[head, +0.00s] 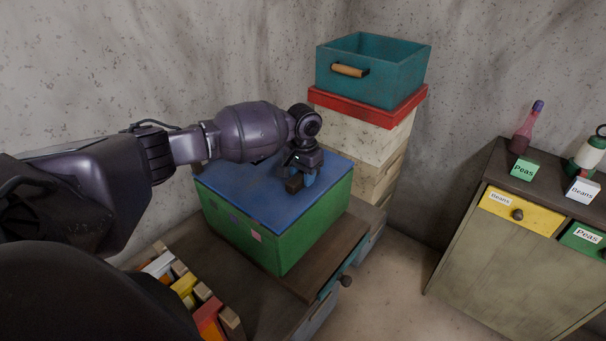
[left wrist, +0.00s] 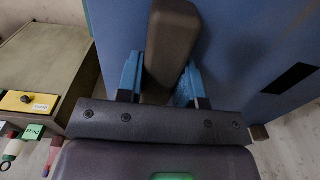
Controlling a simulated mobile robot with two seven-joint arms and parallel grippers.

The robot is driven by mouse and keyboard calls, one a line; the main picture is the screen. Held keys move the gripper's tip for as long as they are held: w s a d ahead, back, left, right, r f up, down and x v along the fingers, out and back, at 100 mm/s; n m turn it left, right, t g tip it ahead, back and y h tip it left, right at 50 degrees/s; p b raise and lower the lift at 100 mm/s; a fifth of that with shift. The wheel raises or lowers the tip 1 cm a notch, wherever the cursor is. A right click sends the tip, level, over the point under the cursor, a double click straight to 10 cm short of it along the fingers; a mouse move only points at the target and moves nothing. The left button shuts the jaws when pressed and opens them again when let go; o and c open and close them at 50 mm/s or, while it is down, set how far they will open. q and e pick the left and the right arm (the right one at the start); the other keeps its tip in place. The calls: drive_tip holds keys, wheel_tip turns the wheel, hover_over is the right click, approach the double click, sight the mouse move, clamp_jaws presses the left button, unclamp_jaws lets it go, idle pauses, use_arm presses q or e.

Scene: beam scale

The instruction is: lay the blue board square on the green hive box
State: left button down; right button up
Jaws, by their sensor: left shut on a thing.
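The blue board (head: 240,188) lies over the top of the green hive box (head: 312,222) in the head view. Its edges run close along the box's edges, and no clear gap shows between them; the far side is partly hidden by my arm. My left gripper (head: 301,179) is above the board's right part, shut on a dark brown handle block (left wrist: 172,40) on the board. In the left wrist view the blue fingers sit on both sides of that block, and the board (left wrist: 225,50) fills the background with a black slot. My right gripper is not in view.
The box stands on a brown wooden bench (head: 262,300). Coloured frames (head: 184,286) stand at the front left. Behind are stacked cream boxes (head: 365,135) with a red rim and a teal crate (head: 385,75). A cabinet (head: 505,255) with labelled drawers is at right.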

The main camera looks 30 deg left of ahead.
use_arm(q)
drive_tip(key=shift+f, duration=0.55)
idle(0.7)
drive_tip(key=c, duration=0.7)
unclamp_jaws()
drive_tip(key=shift+f, duration=0.1)
wheel_tip(320, 180, up, 11)
drive_tip(key=shift+b, duration=0.4)
drive_tip(key=shift+d+f, duration=0.1)
